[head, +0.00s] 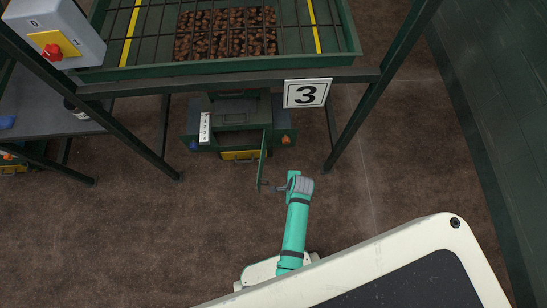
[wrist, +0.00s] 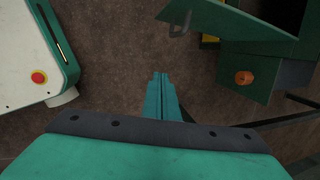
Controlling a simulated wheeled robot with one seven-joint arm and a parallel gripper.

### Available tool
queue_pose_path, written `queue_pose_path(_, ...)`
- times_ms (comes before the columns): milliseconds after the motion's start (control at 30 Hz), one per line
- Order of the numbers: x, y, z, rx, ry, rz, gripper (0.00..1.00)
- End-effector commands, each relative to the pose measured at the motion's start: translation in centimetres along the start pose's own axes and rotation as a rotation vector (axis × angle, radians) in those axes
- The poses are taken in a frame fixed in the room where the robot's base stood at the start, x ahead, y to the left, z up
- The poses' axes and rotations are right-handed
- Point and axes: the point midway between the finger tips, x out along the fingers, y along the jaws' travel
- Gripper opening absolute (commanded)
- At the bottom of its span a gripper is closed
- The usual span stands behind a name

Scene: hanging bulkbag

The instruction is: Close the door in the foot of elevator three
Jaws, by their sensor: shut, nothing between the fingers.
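The foot of elevator three (head: 238,115) is a dark green box on the floor under the hopper, behind the "3" sign (head: 307,93). Its green door (head: 263,158) stands open, swung out towards me, seen nearly edge-on in the head view. In the wrist view the door (wrist: 235,22) crosses the upper right, with a grey loop handle (wrist: 180,24) at its outer end. My gripper (wrist: 162,80) is shut and empty, with a visible gap to the door in that view. In the head view my gripper (head: 291,183) is right of the door's outer end; its fingertips are hard to make out.
An orange knob (wrist: 244,78) sits on the box's front beside the opening. A yellow part (head: 240,155) shows low in the box. Dark frame legs (head: 352,130) stand on both sides. A grey switch box (head: 55,35) is upper left. Brown floor in front is clear.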

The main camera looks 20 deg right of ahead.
Motion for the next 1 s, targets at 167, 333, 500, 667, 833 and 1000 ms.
queue_pose_path(167, 0.2, -2.4, -0.3, 0.202, -0.047, 0.104, 0.0)
queue_pose_path(333, 0.2, -3.0, -0.2, 0.28, -0.065, 0.151, 0.0)
queue_pose_path(500, 1.5, -2.9, -0.1, 0.289, -0.067, 0.157, 0.0)
queue_pose_path(667, 4.2, -2.4, 0.2, 0.287, -0.067, 0.159, 0.0)
queue_pose_path(833, 7.0, -2.1, 0.4, 0.285, -0.066, 0.157, 0.0)
queue_pose_path(1000, 9.6, -1.7, 0.7, 0.286, -0.066, 0.156, 0.0)
